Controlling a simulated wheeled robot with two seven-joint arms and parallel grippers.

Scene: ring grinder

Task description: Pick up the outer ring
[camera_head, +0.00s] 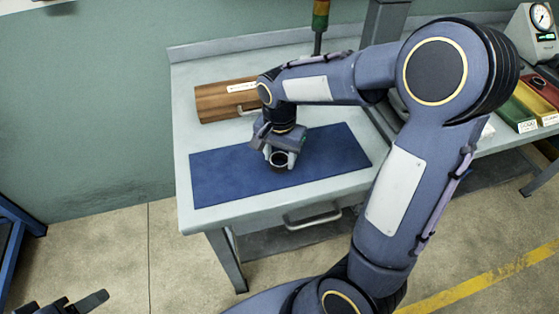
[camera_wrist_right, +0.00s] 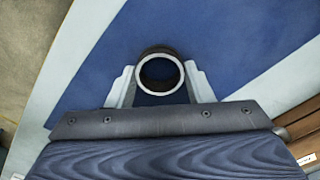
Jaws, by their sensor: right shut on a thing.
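The outer ring (camera_wrist_right: 160,92) is a short metal ring with a bright rim and a darker outer side. In the right wrist view it sits between the two pale fingers of my right gripper (camera_wrist_right: 160,75), which is shut on it from both sides. In the head view my right gripper (camera_head: 279,157) points down over the blue mat (camera_head: 225,178), with the ring at its fingertips. I cannot tell whether the ring touches the mat. My left gripper (camera_head: 75,304) shows only partly at the bottom left corner, away from the table; its opening is unclear.
The pale workbench (camera_head: 182,130) carries the mat and a wooden box (camera_head: 215,103) with a handle behind it. A green bin (camera_head: 512,115) and a dial gauge (camera_head: 541,18) stand at the right. The left part of the mat is clear.

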